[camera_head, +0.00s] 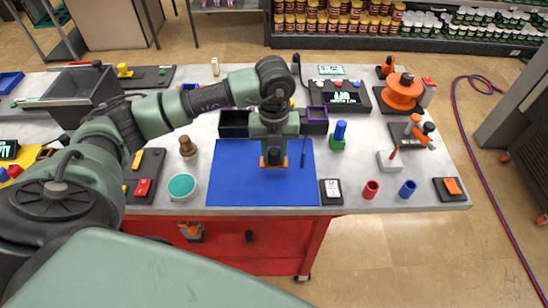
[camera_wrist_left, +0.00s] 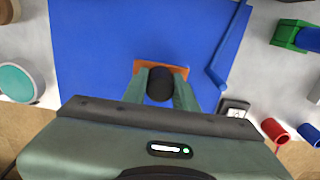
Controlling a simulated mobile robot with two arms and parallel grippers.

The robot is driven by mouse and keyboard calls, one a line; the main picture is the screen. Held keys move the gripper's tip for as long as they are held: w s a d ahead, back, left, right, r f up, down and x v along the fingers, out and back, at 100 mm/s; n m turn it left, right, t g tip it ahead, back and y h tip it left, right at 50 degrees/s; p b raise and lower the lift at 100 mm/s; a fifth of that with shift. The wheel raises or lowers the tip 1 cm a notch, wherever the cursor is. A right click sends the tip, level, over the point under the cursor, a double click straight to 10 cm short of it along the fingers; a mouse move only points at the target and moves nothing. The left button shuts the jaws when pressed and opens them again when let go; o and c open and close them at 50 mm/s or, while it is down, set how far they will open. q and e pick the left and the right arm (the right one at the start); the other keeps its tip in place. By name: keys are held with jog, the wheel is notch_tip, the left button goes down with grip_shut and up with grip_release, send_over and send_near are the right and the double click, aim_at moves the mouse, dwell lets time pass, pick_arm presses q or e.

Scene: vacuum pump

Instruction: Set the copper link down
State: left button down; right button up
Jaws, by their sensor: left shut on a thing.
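The copper link, a flat orange-copper piece (camera_head: 264,164) with a black round knob, is at my left gripper (camera_head: 273,157), over the blue mat (camera_head: 228,186). In the left wrist view the two fingers of my left gripper (camera_wrist_left: 160,90) are closed on the black knob, and the copper plate (camera_wrist_left: 147,67) shows beneath and behind it. The fingers point down at the mat. I cannot tell whether the plate touches the mat or hangs just above it. The fingers hide part of the link. My right gripper is not in view.
A dark bin with purple parts (camera_head: 317,115) stands behind the mat. A teal-topped round container (camera_head: 181,186) is left of it. A black-and-white block (camera_head: 331,191), a red cup (camera_head: 371,189) and a blue cup (camera_head: 407,188) are right. The mat's left part is bare.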

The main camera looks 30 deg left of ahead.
aim_at(274, 162)
pick_arm(q)
notch_tip(274, 162, down, 2)
jog(key=shift+f, duration=0.4)
jog(key=shift+f, duration=0.2)
jog(key=c, duration=1.1)
grip_release()
jog(key=shift+r, duration=0.1)
jog(key=shift+r, duration=0.1)
